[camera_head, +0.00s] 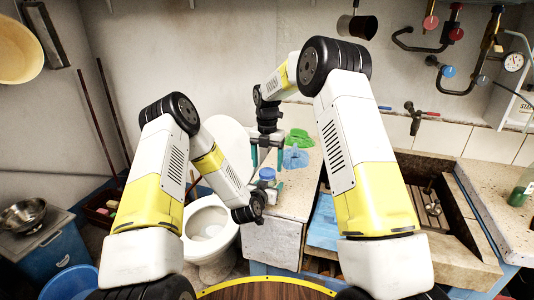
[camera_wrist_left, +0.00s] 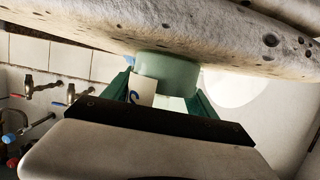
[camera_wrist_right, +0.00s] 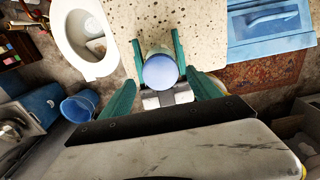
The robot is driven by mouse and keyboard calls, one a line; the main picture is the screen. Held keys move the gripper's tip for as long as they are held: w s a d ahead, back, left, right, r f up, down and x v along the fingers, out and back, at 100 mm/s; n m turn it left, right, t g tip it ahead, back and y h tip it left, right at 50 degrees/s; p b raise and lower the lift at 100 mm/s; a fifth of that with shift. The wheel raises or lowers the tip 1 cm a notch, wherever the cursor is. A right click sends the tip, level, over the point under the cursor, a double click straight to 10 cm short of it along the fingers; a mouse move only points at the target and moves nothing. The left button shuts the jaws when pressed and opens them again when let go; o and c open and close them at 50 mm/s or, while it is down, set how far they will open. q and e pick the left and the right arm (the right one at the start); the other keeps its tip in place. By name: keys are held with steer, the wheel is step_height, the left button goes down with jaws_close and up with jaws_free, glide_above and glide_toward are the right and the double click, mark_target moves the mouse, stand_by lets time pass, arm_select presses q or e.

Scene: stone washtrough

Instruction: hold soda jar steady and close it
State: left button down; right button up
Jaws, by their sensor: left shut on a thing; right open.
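The soda jar (camera_head: 267,183) stands at the front edge of the stone counter, with a round blue lid (camera_head: 267,173) on top. My left gripper is shut on the jar's sides; the left wrist view shows the jar's greenish body (camera_wrist_left: 168,70) and part of a label with a blue letter between its fingers. My right gripper (camera_head: 268,156) is open above the jar, pointing down. In the right wrist view the pale blue lid (camera_wrist_right: 161,72) lies between and beyond my open fingers (camera_wrist_right: 163,94). I cannot tell how tightly the lid sits.
A green cloth (camera_head: 300,138) and a blue cloth (camera_head: 295,157) lie on the counter (camera_head: 292,199) behind the jar. A toilet (camera_head: 208,228) stands left of it. A stone sink (camera_head: 455,245) is to the right, with taps on the wall.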

steer(key=shift+f, duration=1.25)
steer(key=c, duration=1.5)
steer(key=m, duration=0.6)
steer(key=shift+m, duration=0.3)
steer(key=o, duration=1.6)
steer(key=shift+c, duration=0.2)
